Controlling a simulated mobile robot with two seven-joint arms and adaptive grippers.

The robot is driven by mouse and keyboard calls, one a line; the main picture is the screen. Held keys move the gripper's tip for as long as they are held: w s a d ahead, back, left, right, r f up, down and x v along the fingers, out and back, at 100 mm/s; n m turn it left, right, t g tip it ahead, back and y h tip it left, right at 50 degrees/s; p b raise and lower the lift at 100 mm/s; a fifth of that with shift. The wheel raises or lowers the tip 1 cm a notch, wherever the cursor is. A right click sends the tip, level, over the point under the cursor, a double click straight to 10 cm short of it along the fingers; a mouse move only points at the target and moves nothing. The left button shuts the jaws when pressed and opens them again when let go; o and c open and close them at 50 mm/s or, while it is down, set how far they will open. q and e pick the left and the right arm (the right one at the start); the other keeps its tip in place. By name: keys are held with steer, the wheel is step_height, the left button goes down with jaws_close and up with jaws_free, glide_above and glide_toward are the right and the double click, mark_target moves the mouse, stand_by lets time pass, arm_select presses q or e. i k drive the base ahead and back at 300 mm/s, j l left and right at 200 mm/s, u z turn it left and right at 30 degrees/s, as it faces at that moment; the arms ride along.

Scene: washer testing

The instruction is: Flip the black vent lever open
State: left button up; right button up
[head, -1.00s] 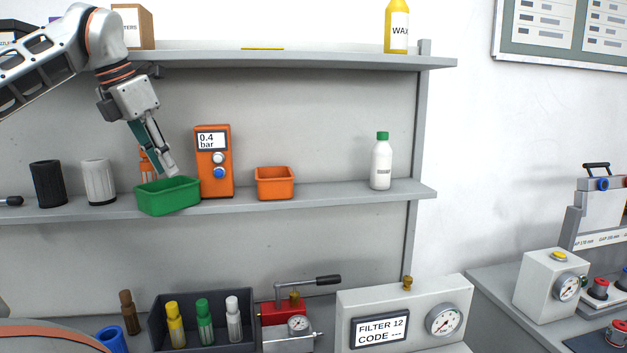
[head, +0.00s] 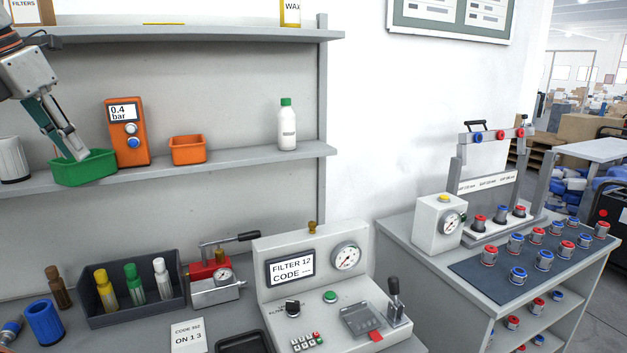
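Two black-handled levers show in the head view. One is an upright black lever (head: 395,292) at the right end of the grey tester console (head: 277,243). The other is a black handle (head: 236,239) lying nearly level on the red and grey pump unit (head: 216,285). I cannot tell from labels which is the vent lever. My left gripper (head: 74,150) points down at the green bin (head: 86,168) on the middle shelf, far from both levers. Its finger opening is not clear. My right gripper is not in view.
A dark tray (head: 100,316) of several bottles stands left of the pump. A blue cylinder (head: 44,322) and a brown bottle (head: 59,293) stand beside it. An orange gauge box (head: 127,134) is right of the green bin. A side bench (head: 470,275) holds red and blue capped parts.

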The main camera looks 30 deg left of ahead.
mark_target(393, 281)
steer(key=k+l, duration=0.15)
steer(key=l, duration=0.2)
steer(key=k+l, duration=0.15)
steer(key=l, duration=0.25)
steer(key=k+l, duration=0.1)
steer(key=l, duration=0.25)
steer(key=k+l, duration=0.15)
steer(key=l, duration=0.2)
